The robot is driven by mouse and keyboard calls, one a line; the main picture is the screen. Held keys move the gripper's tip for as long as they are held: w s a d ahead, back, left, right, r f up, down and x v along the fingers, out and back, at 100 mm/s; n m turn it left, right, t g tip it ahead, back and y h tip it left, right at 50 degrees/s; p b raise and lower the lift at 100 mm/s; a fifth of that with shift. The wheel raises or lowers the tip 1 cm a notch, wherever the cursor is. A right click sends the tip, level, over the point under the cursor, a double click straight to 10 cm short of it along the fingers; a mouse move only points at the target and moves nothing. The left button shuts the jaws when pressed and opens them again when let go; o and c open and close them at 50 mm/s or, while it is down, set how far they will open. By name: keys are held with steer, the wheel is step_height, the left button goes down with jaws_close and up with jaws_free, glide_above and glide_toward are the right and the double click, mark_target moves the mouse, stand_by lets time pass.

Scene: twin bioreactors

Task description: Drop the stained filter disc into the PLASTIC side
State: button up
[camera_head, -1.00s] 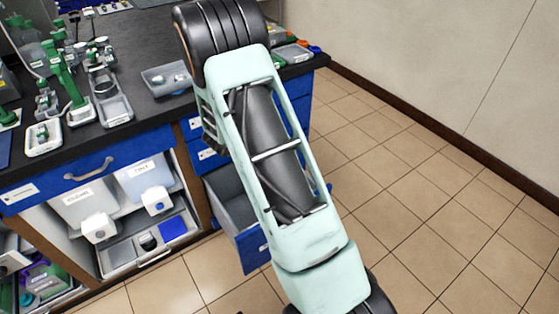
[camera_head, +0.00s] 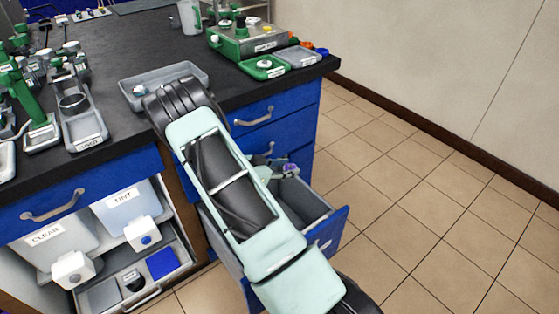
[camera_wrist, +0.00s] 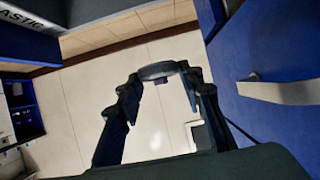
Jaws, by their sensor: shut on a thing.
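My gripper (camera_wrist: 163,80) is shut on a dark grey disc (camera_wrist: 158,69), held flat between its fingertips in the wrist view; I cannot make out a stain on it. In the head view the gripper (camera_head: 286,169) is small and partly hidden by my arm, above the back part of an open grey-lined drawer (camera_head: 304,203). The drawer has a blue front (camera_head: 330,238), and my arm hides its left part. A grey panel with letters ending "ASTIC" (camera_wrist: 22,17) is cut off at the wrist view's top left.
A blue drawer face with a handle (camera_wrist: 275,92) is close on the wrist view's right. The black bench top (camera_head: 130,50) holds a grey tray (camera_head: 133,97) and a green-and-grey device (camera_head: 245,40). CLEAR (camera_head: 45,238) and TINT (camera_head: 122,203) bins stand lower left. The floor at right is clear.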

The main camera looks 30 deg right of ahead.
steer(key=shift+w+f, duration=0.1)
steer(key=shift+f, duration=0.25)
step_height(320, 180, down, 5)
steer(key=b, duration=0.5)
steer(key=shift+f, duration=0.2)
steer(key=o, duration=0.9)
steer(key=shift+o, duration=0.2)
steer(key=shift+a+r, duration=0.1)
steer(key=v, duration=1.1)
steer(key=shift+a+r, duration=0.15)
steer(key=shift+a, duration=0.2)
